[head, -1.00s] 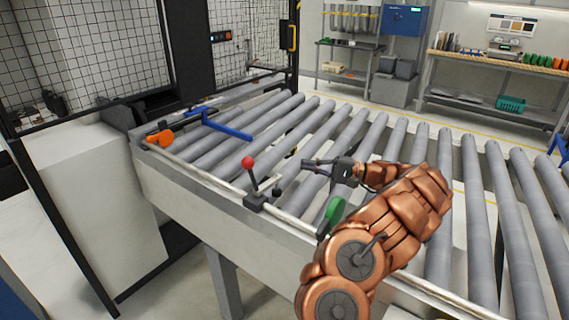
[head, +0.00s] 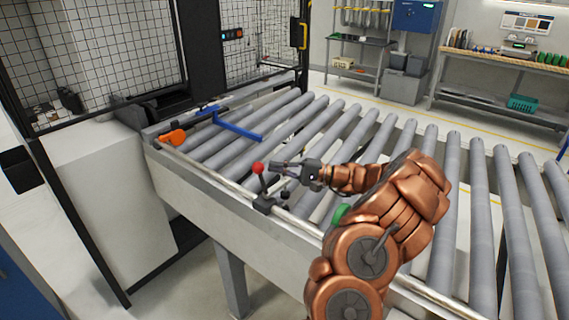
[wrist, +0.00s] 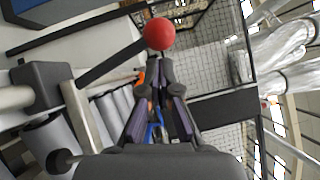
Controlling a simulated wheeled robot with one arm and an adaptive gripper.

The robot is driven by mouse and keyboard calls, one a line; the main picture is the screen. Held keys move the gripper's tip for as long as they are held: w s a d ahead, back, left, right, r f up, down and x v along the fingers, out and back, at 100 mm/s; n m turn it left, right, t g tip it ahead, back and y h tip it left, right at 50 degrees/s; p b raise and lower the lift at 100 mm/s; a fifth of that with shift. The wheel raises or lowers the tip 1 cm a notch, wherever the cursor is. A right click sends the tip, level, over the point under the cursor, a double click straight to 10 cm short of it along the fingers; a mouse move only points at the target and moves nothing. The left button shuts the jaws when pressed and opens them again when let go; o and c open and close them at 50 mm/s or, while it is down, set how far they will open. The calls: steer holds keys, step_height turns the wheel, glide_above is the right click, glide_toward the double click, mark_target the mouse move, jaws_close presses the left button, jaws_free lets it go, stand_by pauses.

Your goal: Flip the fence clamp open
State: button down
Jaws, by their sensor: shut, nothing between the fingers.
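A dark lever with a red ball knob (head: 258,168) stands on a small dark block (head: 264,203) on the conveyor's near rail. An orange handle (head: 172,137) sits further along that rail, near a blue bar (head: 238,131) lying over the rollers. No label shows which of these is the fence clamp. My gripper (head: 274,166) is shut and empty, just right of the red knob. In the wrist view the red knob (wrist: 159,33) is just beyond the fingertips (wrist: 163,68), its lever slanting down left to the block (wrist: 40,86). I cannot tell if they touch.
A green part (head: 341,212) on the near rail is partly hidden by my arm. Grey rollers (head: 478,200) run across the conveyor, mostly bare. A black mesh guard (head: 105,55) stands at the left end. Shelves and a bench are at the back.

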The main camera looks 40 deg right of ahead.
steer(key=shift+a+r, duration=0.1)
steer(key=shift+a, duration=0.4)
